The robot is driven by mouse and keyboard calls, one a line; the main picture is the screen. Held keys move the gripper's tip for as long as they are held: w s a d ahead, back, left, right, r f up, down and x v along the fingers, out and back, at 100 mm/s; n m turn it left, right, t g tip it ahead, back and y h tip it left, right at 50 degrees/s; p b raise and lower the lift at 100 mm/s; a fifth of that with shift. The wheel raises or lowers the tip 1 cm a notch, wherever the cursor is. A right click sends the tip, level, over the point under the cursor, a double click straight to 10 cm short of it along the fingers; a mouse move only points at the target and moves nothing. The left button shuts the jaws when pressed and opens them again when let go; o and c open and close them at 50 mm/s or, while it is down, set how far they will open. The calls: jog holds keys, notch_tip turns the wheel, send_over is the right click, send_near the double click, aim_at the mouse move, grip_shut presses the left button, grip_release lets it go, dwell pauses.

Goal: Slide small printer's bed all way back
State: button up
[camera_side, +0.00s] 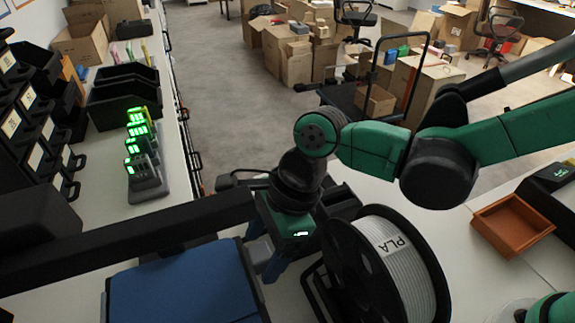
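The small printer's blue bed (185,285) fills the lower left, with dark edging, cut off by the bottom of the view. The printer's black crossbar (125,238) runs over its far edge. My gripper (268,268) points down just right of the bed's far right corner, close to the right end of the crossbar. Bluish finger parts show below its green body. The fingertips are partly hidden, so I cannot tell their opening or whether they touch the bed.
A black spool of grey PLA filament (390,262) stands close right of my gripper. An orange-brown tray (512,226) lies farther right on the white table. Chargers with green lights (146,178) and black bins (125,95) stand at left. Cartons and a cart are on the floor behind.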

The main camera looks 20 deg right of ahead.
grip_shut()
dwell(1.2)
jog(key=shift+s, duration=0.1)
